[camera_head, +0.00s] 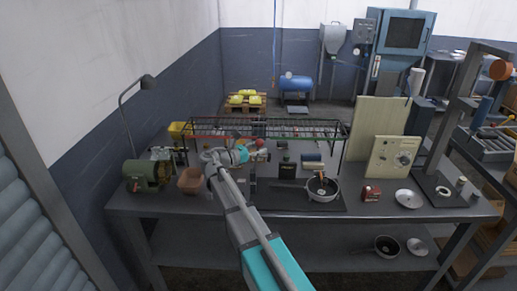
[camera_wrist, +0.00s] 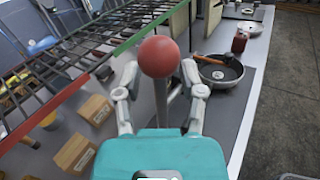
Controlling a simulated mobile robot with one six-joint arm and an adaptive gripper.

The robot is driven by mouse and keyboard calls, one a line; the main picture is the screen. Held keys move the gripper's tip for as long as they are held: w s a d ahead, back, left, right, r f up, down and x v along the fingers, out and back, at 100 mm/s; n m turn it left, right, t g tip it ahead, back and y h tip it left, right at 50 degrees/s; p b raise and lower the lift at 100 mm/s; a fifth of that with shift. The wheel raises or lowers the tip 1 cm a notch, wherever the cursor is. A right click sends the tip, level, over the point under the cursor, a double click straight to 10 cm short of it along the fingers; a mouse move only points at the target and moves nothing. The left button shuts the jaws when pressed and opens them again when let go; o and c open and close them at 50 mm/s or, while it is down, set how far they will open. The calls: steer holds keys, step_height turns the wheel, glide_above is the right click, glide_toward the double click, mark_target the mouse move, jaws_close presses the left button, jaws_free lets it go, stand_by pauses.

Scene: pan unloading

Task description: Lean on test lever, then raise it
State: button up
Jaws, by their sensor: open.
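The test lever shows in the wrist view as a red ball knob (camera_wrist: 159,57) on a grey rod. My gripper (camera_wrist: 160,80) is open, with one finger on each side of the rod just below the knob. The fingers look apart from the rod, though contact is hard to judge.
A wire rack (camera_head: 250,122) stands along the back of the workbench (camera_head: 400,212), close to my gripper. A pan (camera_head: 322,196) with an orange-handled tool sits to the right. A green motor (camera_head: 145,176) and a brown pot (camera_head: 190,180) stand left.

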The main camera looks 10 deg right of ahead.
jaws_close()
stand_by(0.3)
steer(key=shift+d, duration=0.2)
